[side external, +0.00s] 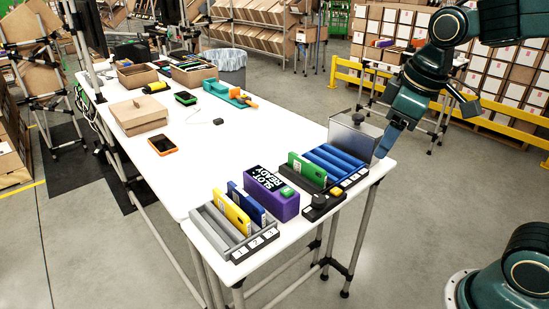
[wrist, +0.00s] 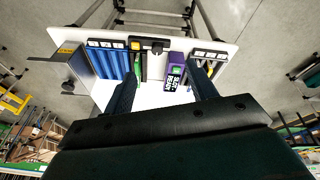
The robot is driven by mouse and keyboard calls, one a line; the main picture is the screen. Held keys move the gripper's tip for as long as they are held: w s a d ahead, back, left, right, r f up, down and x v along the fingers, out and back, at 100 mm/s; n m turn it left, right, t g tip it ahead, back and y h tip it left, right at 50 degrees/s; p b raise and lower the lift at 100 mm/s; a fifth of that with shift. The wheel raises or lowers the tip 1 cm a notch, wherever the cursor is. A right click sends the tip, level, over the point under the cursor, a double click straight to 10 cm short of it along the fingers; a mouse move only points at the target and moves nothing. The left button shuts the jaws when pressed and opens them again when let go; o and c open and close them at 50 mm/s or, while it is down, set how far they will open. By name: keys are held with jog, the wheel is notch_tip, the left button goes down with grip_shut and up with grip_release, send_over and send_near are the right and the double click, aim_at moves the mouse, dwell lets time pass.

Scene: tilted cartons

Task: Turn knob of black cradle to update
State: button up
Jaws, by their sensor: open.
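A black cradle (side external: 314,212) sits at the near edge of the white table, with a dark round knob (side external: 320,200) and a yellow button (side external: 337,192) on its front part. A green card (side external: 308,170) stands upright in a slot behind the knob. In the wrist view the knob (wrist: 157,47) shows above and between my fingers, with the yellow button (wrist: 135,45) to its left. My gripper (wrist: 165,88) is open and empty, apart from the knob.
A purple box (side external: 270,196) reading "SLOT READY" stands left of the cradle. A grey rack (side external: 232,240) holds yellow and blue cards. Blue slots (side external: 335,163) and a silver box (side external: 354,138) lie to the right. The table (side external: 215,150) is clear in its middle.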

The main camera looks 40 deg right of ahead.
jog(key=w+f+n+g, duration=0.2)
jog(key=w+f+n, duration=0.15)
jog(key=w, duration=0.45)
jog(key=n+g, duration=0.1)
jog(key=n, duration=0.1)
send_over(319, 198)
notch_tip(319, 198, down, 6)
jog(key=shift+d+f, duration=0.1)
jog(key=shift+f, duration=0.05)
notch_tip(319, 198, down, 14)
jog(key=shift+r, duration=0.1)
jog(key=shift+c, duration=0.3)
jog(key=c, duration=0.9)
